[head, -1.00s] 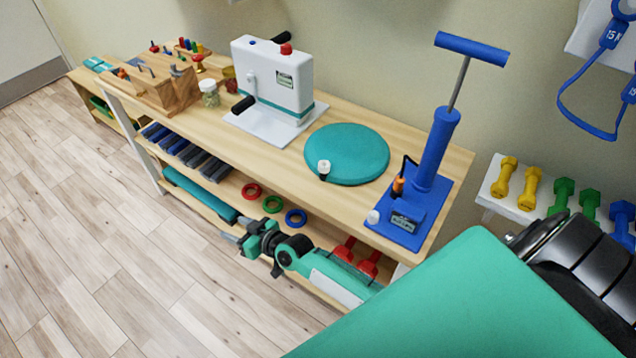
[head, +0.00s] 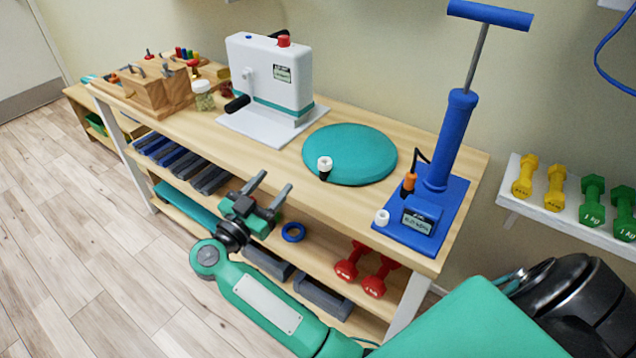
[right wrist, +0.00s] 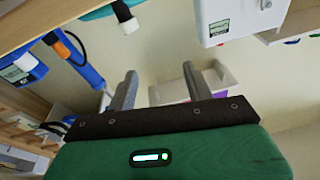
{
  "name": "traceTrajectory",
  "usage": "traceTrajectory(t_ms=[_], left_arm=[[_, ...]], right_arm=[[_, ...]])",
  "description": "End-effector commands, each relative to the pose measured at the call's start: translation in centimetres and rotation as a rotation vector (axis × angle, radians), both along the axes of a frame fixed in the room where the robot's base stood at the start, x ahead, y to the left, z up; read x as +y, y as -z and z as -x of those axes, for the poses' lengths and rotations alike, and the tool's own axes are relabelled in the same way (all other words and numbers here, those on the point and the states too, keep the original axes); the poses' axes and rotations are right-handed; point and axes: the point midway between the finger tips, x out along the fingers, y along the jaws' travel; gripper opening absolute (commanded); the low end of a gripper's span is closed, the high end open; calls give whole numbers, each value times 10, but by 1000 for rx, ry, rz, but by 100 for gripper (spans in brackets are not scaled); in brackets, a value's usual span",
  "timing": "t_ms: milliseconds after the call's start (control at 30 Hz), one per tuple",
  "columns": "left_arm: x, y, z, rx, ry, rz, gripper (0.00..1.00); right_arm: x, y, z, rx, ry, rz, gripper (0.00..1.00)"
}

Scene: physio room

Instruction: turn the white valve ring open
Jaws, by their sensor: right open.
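The white valve ring (head: 325,163) sits on a short black stem at the front edge of a teal round cushion (head: 350,148). The cushion lies on the wooden bench top. In the right wrist view the white valve ring (right wrist: 127,22) shows near the top, with part of the teal cushion (right wrist: 97,12). My right gripper (head: 270,188) is open and empty, in front of the bench's front edge, left of the ring and apart from it. Its two fingers (right wrist: 160,78) stand spread in the right wrist view. My left gripper is not in view.
A blue pump (head: 436,160) with a small white cap (head: 382,217) stands right of the cushion. A white device (head: 268,80) stands left of it. Red dumbbells (head: 362,268) and a blue ring (head: 293,232) lie on the shelf below. Floor left of the bench is clear.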

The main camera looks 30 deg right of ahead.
Motion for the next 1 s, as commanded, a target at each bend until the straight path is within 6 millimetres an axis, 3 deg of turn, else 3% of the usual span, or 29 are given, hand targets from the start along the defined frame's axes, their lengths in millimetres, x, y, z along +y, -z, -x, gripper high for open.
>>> traceTrajectory(t_ms=[100, 367, 1000], left_arm=[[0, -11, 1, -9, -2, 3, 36], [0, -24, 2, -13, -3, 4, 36], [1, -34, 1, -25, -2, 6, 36]], right_arm=[[0, 20, 13, 100, 99, -79, 52], [-5, 29, 23, 185, 165, -133, 52], [-112, 29, -10, 182, 165, -128, 52]])
